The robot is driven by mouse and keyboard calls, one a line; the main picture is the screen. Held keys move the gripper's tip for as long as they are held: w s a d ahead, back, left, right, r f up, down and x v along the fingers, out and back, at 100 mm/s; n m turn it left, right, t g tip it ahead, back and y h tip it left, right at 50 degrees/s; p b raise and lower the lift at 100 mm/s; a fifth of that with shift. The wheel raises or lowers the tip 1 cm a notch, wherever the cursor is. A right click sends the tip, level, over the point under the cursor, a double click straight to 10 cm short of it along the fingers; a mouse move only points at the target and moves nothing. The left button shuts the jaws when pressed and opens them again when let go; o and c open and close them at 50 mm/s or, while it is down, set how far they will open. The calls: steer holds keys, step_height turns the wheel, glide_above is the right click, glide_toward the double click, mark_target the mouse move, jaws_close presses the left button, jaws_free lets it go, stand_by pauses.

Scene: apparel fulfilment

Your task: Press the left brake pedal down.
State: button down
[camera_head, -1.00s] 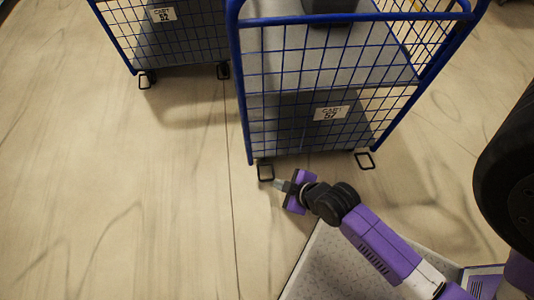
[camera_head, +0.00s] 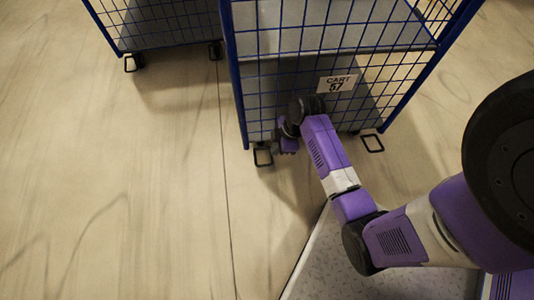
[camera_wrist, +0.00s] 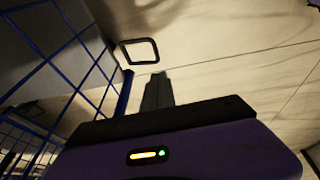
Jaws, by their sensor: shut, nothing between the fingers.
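The left brake pedal (camera_head: 263,155) is a black wire loop at the lower left corner of the blue mesh cart marked 57 (camera_head: 242,110). It juts out just above the floor and also shows in the wrist view (camera_wrist: 141,51), left of and beyond my fingertips. My gripper (camera_head: 279,146) is beside the pedal, on its right, low in front of the cart. In the wrist view my fingers (camera_wrist: 158,86) are shut and empty. I see a gap between them and the loop in the picture; contact does not show. My arm hides part of the cart's lower front.
The right brake pedal (camera_head: 372,143) sits at the cart's other front corner. Another blue cart (camera_head: 117,43) stands to the left, with its own pedals (camera_head: 133,63). The pale floor (camera_head: 110,190) between and in front of the carts is clear.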

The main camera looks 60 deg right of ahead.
steer(key=b, duration=0.7)
glide_toward(264, 166)
steer(key=x, duration=0.5)
steer(key=shift+w+a+f+b, duration=0.15)
steer(key=shift+f+b, duration=0.3)
steer(key=shift+f, duration=0.25)
step_height(264, 166, down, 6)
steer(key=s+a+h, duration=0.1)
steer(key=shift+a+f+t, duration=0.2)
steer(key=shift+f+t, duration=0.05)
steer(key=shift+t, duration=0.15)
